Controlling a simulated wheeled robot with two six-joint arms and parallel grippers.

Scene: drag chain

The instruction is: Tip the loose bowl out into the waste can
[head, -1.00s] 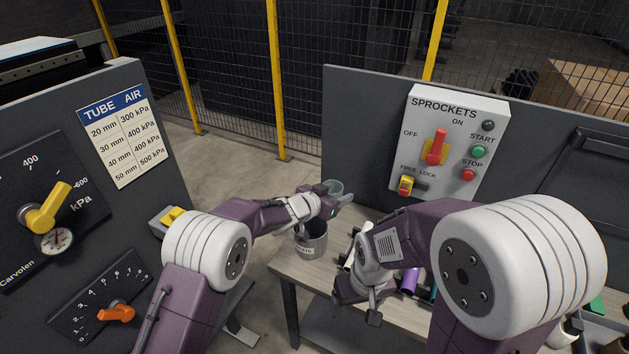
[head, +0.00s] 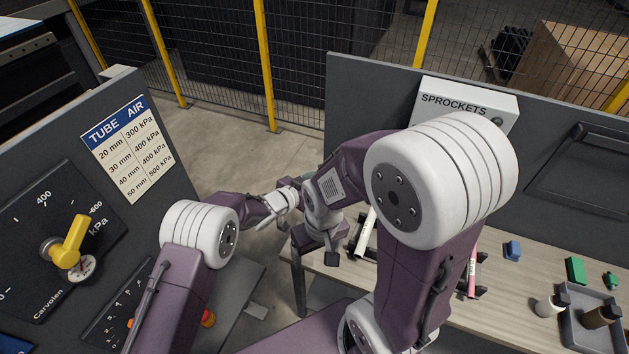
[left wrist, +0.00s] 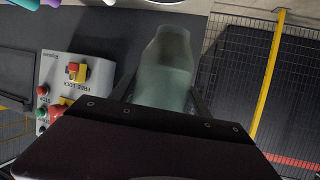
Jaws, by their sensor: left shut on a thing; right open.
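My left gripper (left wrist: 163,93) is shut on a see-through greenish bowl (left wrist: 166,62), which sticks out between its fingers in the left wrist view. I cannot tell what is in the bowl. In the head view my right arm covers most of my left gripper, and only a sliver of the bowl (head: 309,174) shows. The waste can is hidden behind my arms in the head view. My right gripper (head: 314,249) is open and empty near the left end of the table, in front of that spot.
The wooden table (head: 520,275) holds a white tube (head: 366,235), a pink tube (head: 472,272), a blue block (head: 513,250), a green block (head: 576,269) and a tray (head: 583,340) with bottles. Grey panels with the SPROCKETS box (head: 465,103) and pressure board (head: 60,215) stand behind and left.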

